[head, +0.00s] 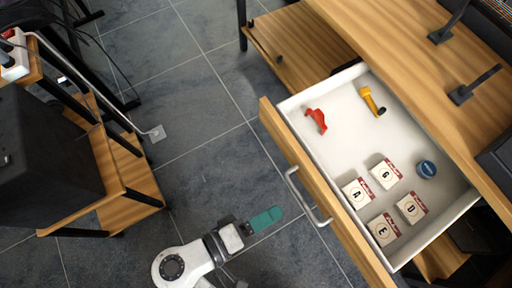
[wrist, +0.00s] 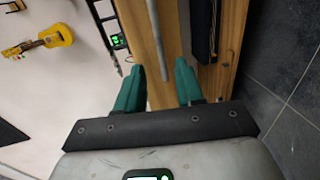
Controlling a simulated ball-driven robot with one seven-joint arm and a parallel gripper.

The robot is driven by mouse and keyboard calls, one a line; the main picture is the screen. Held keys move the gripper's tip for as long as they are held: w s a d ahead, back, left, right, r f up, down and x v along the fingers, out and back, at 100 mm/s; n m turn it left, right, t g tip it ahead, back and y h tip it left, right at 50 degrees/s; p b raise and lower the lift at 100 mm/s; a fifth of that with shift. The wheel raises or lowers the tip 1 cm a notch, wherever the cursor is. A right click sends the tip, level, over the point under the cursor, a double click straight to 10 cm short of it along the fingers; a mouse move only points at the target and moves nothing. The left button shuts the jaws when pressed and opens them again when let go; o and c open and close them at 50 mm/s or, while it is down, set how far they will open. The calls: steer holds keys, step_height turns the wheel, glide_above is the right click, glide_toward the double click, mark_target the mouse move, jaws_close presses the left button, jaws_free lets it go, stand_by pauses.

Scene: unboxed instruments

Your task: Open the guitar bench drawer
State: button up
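The guitar bench drawer (head: 349,83) stands pulled out from under the wooden bench top (head: 375,25), its white inside exposed. Its wooden front (head: 277,128) carries a grey metal bar handle (head: 308,199). My gripper (head: 278,214) is just left of the handle, with a small gap between them in the head view. In the wrist view my gripper (wrist: 160,84) has its two green fingers apart with nothing between them. The handle (wrist: 158,40) shows beyond the fingertips, in line with the gap. The head view shows the fingers overlapping as one.
The drawer holds a red tool (head: 317,120), a yellow tool (head: 370,101), a blue round tin (head: 426,168) and several lettered string packs (head: 383,229). A wooden shelf unit with a black box (head: 50,155) stands at left.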

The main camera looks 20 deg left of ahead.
steer(key=shift+p+v, duration=0.3)
steer(key=shift+v, duration=1.1)
